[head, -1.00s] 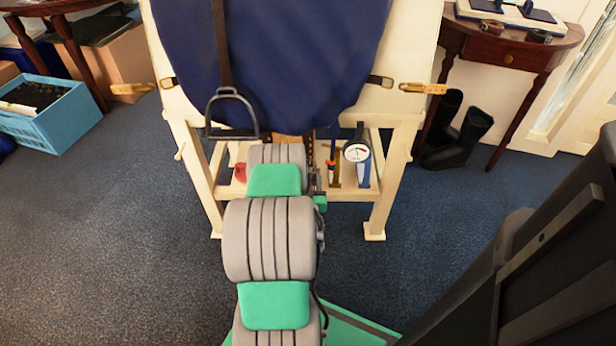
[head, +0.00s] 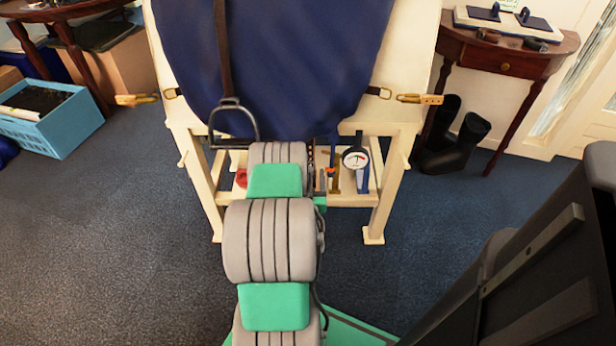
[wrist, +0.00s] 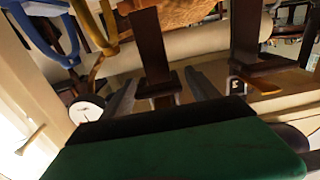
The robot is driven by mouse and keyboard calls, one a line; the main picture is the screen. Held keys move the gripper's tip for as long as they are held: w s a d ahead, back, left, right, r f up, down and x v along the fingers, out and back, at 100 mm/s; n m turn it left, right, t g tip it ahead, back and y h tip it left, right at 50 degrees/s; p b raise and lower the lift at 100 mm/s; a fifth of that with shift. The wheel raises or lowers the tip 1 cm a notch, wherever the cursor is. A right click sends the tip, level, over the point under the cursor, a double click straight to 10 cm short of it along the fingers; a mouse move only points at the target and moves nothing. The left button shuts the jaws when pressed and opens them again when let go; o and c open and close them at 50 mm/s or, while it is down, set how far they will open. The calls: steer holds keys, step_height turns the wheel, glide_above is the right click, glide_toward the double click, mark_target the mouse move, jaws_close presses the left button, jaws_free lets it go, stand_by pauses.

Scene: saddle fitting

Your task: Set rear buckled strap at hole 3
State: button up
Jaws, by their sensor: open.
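In the wrist view, my gripper (wrist: 162,80) is open, with its two grey fingers apart. A dark brown strap (wrist: 150,45) hangs down between or just beyond the fingers, its squared end low. I cannot tell whether they touch. At the right, another dark strap (wrist: 245,35) carries a metal buckle (wrist: 237,85). Which of these is the rear buckled strap is not clear, and no hole numbers can be read. In the head view, my arm hides the gripper under the blue saddle cloth (head: 280,60).
A cream stand (head: 385,200) supports the cloth. Brass-fitted straps stick out left (head: 137,99) and right (head: 420,99). A stirrup (head: 235,115) hangs in front. A dial gauge (head: 355,158) stands on the lower shelf; boots (head: 458,145) stand right. Floor is open at left.

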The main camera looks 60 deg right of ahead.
steer(key=v, duration=0.7)
steer(key=shift+s+a, duration=0.2)
steer(key=shift+a, duration=0.1)
stand_by(0.3)
